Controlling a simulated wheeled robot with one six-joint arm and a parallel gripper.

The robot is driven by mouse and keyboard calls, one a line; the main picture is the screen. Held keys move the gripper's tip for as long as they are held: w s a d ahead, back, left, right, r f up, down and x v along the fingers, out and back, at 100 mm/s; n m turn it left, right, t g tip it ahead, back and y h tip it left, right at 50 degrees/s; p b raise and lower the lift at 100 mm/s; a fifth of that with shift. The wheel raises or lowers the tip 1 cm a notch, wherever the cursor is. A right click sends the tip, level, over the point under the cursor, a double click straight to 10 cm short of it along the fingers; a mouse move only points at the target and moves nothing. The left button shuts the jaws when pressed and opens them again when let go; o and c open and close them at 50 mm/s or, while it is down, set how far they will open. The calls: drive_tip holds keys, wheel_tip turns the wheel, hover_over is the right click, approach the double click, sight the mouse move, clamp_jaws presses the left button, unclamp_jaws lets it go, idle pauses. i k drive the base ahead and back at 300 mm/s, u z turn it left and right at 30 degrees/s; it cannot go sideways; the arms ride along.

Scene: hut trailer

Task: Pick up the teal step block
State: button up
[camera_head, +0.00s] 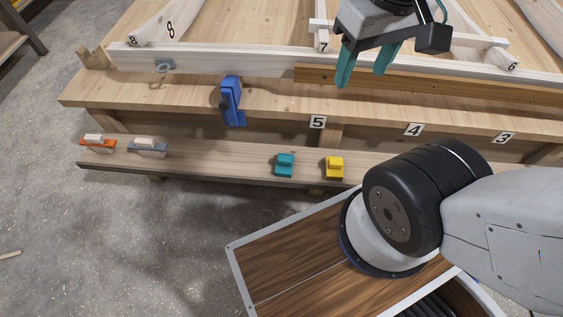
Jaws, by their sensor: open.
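The teal step block (284,165) sits on the low wooden shelf along the front of the workbench, left of the yellow step block (334,167). It is a small stepped block and stands apart from the yellow one. My gripper (362,82) has teal fingers and is above the workbench, to the upper right of the teal block. The gripper is open, with nothing seen between its fingers.
The shelf (220,163) also bears an orange-based block (97,143) and a grey-based block (147,147) at its left end. A blue clamp (231,100) is on the bench's front edge. White timbers (215,64) lie on the bench. The shelf around the teal block is clear.

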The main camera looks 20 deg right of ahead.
sight(284, 167)
drive_tip(key=k, duration=1.05)
drive_tip(key=u, duration=0.75)
drive_tip(key=i, duration=1.1)
drive_tip(key=z, duration=0.6)
